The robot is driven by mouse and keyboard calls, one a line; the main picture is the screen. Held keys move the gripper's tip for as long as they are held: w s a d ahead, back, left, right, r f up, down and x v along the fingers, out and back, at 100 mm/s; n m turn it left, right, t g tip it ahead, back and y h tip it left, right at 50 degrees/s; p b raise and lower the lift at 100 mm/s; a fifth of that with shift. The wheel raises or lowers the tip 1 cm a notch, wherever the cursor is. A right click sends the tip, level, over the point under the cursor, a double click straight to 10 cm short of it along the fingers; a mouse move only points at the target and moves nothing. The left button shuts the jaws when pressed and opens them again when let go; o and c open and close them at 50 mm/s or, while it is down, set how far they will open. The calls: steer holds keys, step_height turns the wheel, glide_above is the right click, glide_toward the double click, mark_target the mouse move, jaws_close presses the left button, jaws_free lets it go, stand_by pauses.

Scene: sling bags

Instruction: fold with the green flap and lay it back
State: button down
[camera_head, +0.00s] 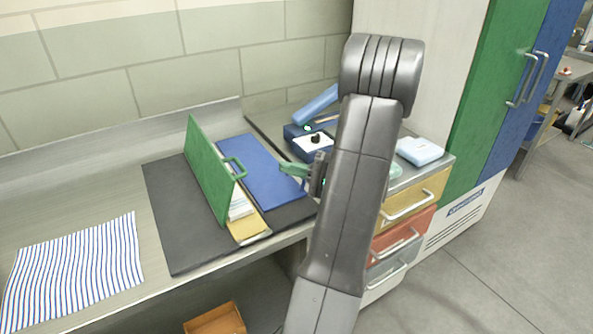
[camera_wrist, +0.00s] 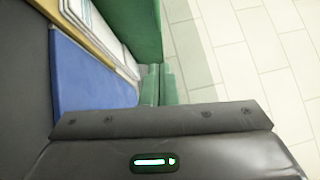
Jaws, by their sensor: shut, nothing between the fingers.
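The green flap (camera_head: 210,172) of the sling bag stands up on edge, tilted a little, with a green handle (camera_head: 237,168) on its right face. It also shows in the wrist view (camera_wrist: 132,25). A blue flap (camera_head: 264,172) lies flat to the right on the dark mat. White papers (camera_head: 239,207) and a tan panel (camera_head: 249,228) lie at the foot of the green flap. My gripper (camera_head: 287,169) is shut and empty, over the blue flap's right side, to the right of the handle and apart from it. Its green fingers show in the wrist view (camera_wrist: 158,78).
A striped cloth (camera_head: 75,270) lies on the counter at left. The dark mat (camera_head: 170,210) is bare left of the green flap. Behind my arm stand a dark-blue device (camera_head: 314,143) and a light blue box (camera_head: 420,151) on the drawer unit. A wall closes the back.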

mark_target(240, 163)
steer(key=a, duration=0.2)
steer(key=s+a+p, duration=0.1)
steer(key=a, duration=0.2)
steer(key=a+r, duration=0.1)
steer(key=a, duration=0.2)
steer(key=shift+s+a+r+p, duration=0.1)
steer(key=shift+s+a+p, duration=0.05)
steer(key=shift+s+p, duration=0.15)
